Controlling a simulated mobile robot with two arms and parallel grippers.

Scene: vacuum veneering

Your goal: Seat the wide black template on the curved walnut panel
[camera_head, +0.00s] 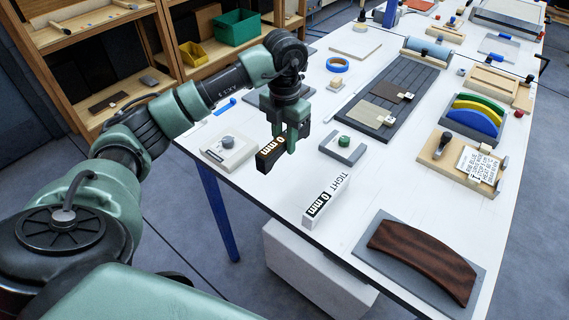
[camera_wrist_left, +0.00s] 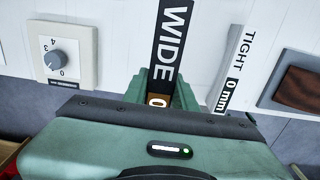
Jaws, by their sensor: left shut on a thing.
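The wide black template (camera_head: 268,157) is a black bar marked "0 mm" in the head view; the left wrist view shows it (camera_wrist_left: 174,40) with the word "WIDE". My left gripper (camera_head: 291,143) is shut on it, above the near left part of the white table. The curved walnut panel (camera_head: 423,259) is dark brown and lies on a grey board (camera_head: 378,267) at the table's near right corner, apart from the template. Its edge also shows at the right of the left wrist view (camera_wrist_left: 299,90). My right gripper is not in view.
A white "TIGHT" template (camera_head: 327,199) stands between my left gripper and the walnut panel. A dial box (camera_head: 229,151) and a grey block with a green knob (camera_head: 343,147) are close to the gripper. A wooden board with a card (camera_head: 437,158) lies beyond the panel.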

